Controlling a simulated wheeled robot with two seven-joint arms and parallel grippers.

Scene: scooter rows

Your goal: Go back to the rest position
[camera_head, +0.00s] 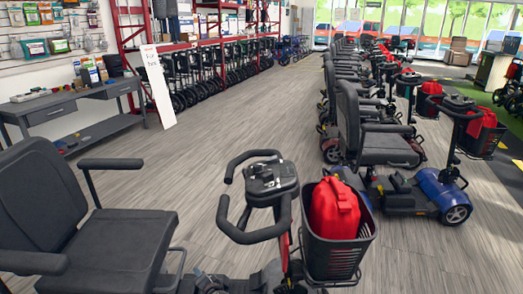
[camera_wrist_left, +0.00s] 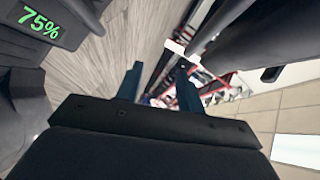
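My left gripper shows in the left wrist view (camera_wrist_left: 160,84), with its two dark fingers apart and nothing visible between them. In the head view I cannot make it out clearly; dark parts at the bottom edge are cut off. My right gripper is in neither view. The nearest scooter has a black tiller with looped handlebars (camera_head: 268,185), a black seat (camera_head: 110,245) on the left and a black basket (camera_head: 335,255).
A row of scooters (camera_head: 385,150) with black seats runs back on the right. A grey workbench (camera_head: 85,125) and a leaning white board (camera_head: 158,85) stand at the left.

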